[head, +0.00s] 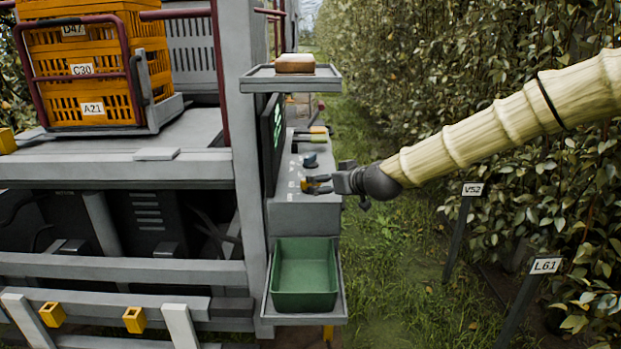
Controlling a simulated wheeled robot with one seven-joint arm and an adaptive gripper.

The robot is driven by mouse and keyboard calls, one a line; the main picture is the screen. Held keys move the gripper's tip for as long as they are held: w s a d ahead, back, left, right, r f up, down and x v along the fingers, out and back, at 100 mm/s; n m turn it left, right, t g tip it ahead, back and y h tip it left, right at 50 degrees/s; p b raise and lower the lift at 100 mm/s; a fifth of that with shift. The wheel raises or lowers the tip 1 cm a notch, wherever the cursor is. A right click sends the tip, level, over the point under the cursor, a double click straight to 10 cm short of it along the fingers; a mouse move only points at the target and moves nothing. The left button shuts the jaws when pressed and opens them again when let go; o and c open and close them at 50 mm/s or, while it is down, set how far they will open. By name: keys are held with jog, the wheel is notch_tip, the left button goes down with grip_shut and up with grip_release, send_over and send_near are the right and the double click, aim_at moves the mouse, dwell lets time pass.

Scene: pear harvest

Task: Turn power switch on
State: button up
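A grey control panel (290,215) sits on the side of the machine, right of its upright post. A dark blue knob (310,160) stands on the panel's top. Small pale markings or controls lie left of my gripper, too small to read. I cannot tell which control is the power switch. My gripper (315,184) reaches in from the right, low over the near part of the panel, nearer the camera than the blue knob. The fingers hide part of the panel top.
A dark screen with green marks (277,125) stands left of the panel. A green bin (304,275) sits below. Orange crates (95,65) stand left. Foliage and signposts (472,190) are right.

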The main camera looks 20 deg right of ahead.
jog(key=shift+d+x, duration=0.15)
jog(key=shift+x, duration=0.6)
jog(key=shift+d+x, duration=0.2)
jog(key=shift+x, duration=0.55)
jog(key=shift+p+x, duration=0.7)
jog(key=shift+x, duration=2.65)
jog(key=shift+a, duration=0.1)
jog(key=c, duration=1)
